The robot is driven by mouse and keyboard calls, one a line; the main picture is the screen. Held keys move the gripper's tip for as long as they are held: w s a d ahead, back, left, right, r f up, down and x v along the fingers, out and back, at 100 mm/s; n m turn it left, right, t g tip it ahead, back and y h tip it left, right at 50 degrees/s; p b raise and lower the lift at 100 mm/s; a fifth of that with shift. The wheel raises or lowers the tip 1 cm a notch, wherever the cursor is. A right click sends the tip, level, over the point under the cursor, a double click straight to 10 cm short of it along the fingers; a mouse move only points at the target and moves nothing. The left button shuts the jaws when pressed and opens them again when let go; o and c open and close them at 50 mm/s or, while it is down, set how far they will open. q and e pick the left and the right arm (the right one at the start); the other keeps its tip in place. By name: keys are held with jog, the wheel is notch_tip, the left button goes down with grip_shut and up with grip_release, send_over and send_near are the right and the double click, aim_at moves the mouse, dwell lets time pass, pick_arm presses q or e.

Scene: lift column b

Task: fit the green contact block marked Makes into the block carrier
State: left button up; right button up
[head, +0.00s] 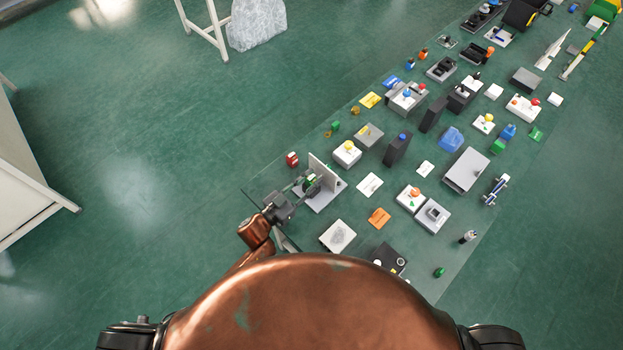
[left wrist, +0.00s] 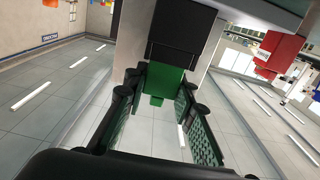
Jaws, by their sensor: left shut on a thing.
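The green contact block (left wrist: 165,82) is between the fingertips of my left gripper (left wrist: 164,86) in the left wrist view. Its far end meets a black body, which I take for the block carrier (left wrist: 178,35); I cannot tell whether it is seated. In the head view my left gripper (head: 300,187) reaches a stand with a pale upright plate (head: 325,170) and flat base. A dark round part (head: 312,185) is at the plate, partly hidden by the gripper. Any lettering on the green block cannot be read. My right gripper is not in view.
A red block (head: 292,159) stands just behind the stand; a red piece with a white label (left wrist: 275,50) shows in the left wrist view. Several switch boxes and small parts crowd the clear table (head: 275,178) to the right.

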pick_arm(q)
jog(key=shift+f, duration=0.1)
jog(key=o, duration=1.2)
jog(key=shift+f, duration=0.1)
jog(key=shift+c, duration=0.2)
jog(key=shift+s+a+f, duration=0.15)
jog(key=shift+s+a, duration=0.15)
jog(key=shift+s, duration=0.05)
jog(key=v, duration=1.1)
jog(key=shift+r, duration=0.4)
